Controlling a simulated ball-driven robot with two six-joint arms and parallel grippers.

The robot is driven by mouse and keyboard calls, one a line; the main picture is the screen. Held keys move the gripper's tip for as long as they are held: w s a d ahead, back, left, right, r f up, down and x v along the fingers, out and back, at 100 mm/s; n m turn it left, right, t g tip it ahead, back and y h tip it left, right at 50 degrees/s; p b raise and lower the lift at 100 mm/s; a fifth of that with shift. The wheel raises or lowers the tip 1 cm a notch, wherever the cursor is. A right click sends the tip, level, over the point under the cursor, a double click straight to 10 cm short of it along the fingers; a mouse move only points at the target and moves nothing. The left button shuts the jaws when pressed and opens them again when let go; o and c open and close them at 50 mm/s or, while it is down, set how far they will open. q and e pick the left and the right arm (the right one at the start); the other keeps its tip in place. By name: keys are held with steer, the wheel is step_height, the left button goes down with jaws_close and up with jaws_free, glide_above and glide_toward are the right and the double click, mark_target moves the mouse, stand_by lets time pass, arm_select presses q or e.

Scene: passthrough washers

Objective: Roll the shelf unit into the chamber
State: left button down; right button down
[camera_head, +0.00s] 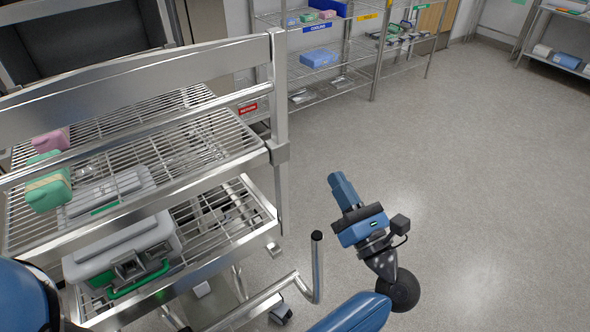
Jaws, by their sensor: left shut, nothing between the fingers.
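The steel shelf unit (278,154) fills the left of the head view, with wire shelves carrying boxes and trays. A chamber with a dark opening (85,35) shows behind it at the upper left, partly hidden by the unit's top rail. A bent chrome bar (317,265) rises at the unit's near right side, and a caster (282,314) shows below.
A storage rack (372,55) with blue bins stands along the back wall. Another rack (543,45) is at the upper right. The grey floor (480,170) between them and my arm is clear. A green-handled grey case (125,250) sits on the unit's lower shelf.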

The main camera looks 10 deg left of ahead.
arm_select(q)
step_height(320, 180, down, 6)
steer(key=f+n+g+h, duration=0.1)
steer(key=n+g, duration=0.4)
steer(key=p, duration=0.6)
glide_toward(287, 163)
steer(key=shift+n, duration=0.3)
steer(key=x, duration=0.6)
steer(key=shift+r, duration=0.3)
steer(key=shift+w+a+f+p, duration=0.15)
steer(key=shift+w+a+p, duration=0.15)
steer(key=shift+a+p, duration=0.1)
